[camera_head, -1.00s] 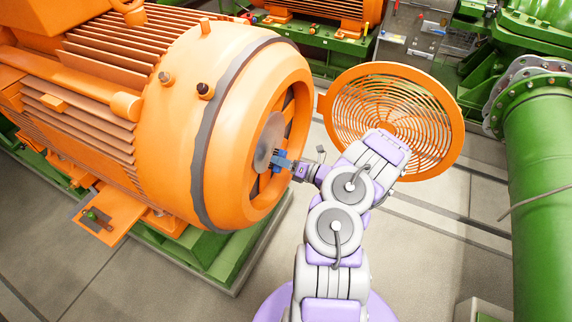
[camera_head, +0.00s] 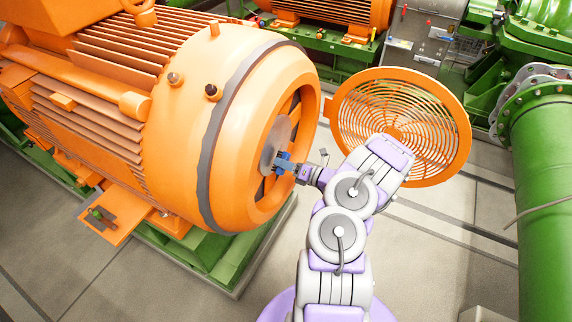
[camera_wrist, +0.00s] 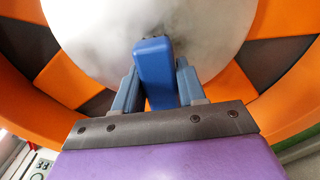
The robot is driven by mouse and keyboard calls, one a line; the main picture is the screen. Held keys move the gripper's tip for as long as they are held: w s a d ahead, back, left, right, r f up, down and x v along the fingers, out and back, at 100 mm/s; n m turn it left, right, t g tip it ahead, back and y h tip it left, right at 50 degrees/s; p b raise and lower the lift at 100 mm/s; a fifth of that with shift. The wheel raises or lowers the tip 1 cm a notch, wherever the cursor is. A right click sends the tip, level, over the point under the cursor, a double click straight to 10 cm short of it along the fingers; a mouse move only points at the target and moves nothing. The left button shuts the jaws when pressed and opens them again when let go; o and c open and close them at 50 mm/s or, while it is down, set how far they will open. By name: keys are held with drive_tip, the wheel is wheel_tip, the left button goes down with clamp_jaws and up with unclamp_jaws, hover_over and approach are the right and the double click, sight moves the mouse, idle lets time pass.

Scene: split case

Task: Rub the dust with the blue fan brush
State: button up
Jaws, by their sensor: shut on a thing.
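The blue fan brush (camera_wrist: 154,72) is held between the two fingers of my gripper (camera_wrist: 157,85), which is shut on it. Its far end is over the pale disc at the motor's hub; I cannot tell whether the bristles touch it. Grey, smoky dust (camera_wrist: 100,38) shows on the disc in the wrist view. In the head view my gripper (camera_head: 287,166) is inside the open end of the orange motor (camera_head: 185,115), in front of the grey disc (camera_head: 273,140). The brush (camera_head: 282,156) shows there as a small blue piece.
An orange round grille cover (camera_head: 455,130) stands open right of the motor, behind my arm. A green pipe (camera_head: 545,200) runs down the right side. Grey floor (camera_head: 440,240) is clear between cover and pipe.

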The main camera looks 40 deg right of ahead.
sight(283, 146)
drive_tip(key=shift+w+a, duration=0.2)
drive_tip(key=shift+w, duration=0.35)
drive_tip(key=shift+w+d, duration=0.35)
drive_tip(key=shift+d, duration=0.55)
drive_tip(key=shift+w+d, duration=0.3)
drive_tip(key=shift+d, duration=0.55)
drive_tip(key=shift+w+d+b, duration=0.4)
drive_tip(key=shift+d, duration=0.4)
drive_tip(key=shift+w+d+b, duration=0.4)
drive_tip(key=shift+d, duration=0.4)
drive_tip(key=shift+s, duration=0.1)
drive_tip(key=shift+s+a+p, duration=0.3)
drive_tip(key=shift+s+a, duration=0.15)
drive_tip(key=shift+a, duration=0.7)
drive_tip(key=shift+s+a+p, duration=0.25)
drive_tip(key=shift+s+a, duration=0.15)
drive_tip(key=shift+a, duration=0.8)
drive_tip(key=shift+s+a+p, duration=0.3)
drive_tip(key=shift+s+a, duration=0.15)
drive_tip(key=shift+a, duration=0.7)
drive_tip(key=shift+s, duration=0.1)
